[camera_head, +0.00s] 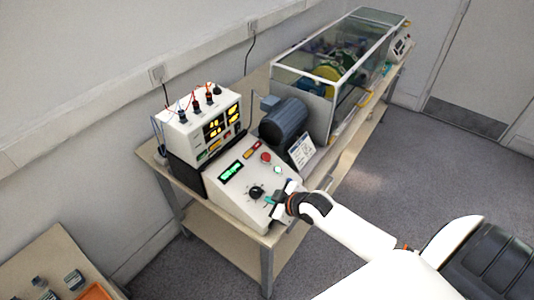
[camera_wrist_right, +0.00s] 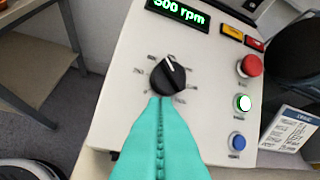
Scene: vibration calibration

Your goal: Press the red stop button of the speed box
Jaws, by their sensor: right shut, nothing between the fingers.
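The speed box (camera_head: 235,190) is a white sloped-front console on the table, with a green display (camera_wrist_right: 180,10) that reads 500 rpm in the right wrist view. Its red stop button (camera_head: 266,157) is at the upper right of the panel; it also shows in the right wrist view (camera_wrist_right: 250,66), right of the black dial knob (camera_wrist_right: 172,76). My right gripper (camera_head: 271,200) is over the panel's lower right, its teal fingers (camera_wrist_right: 161,105) shut and empty. The fingertips appear just below the knob; contact is unclear. They are apart from the red button. My left gripper is out of view.
Below the red button are a green-lit button (camera_wrist_right: 243,103) and a blue button (camera_wrist_right: 238,141). A dark motor (camera_head: 284,120) and a glass-covered rig (camera_head: 345,50) stand behind. A white instrument unit (camera_head: 205,120) with cables stands at the left. A printed card (camera_head: 302,149) is beside the box.

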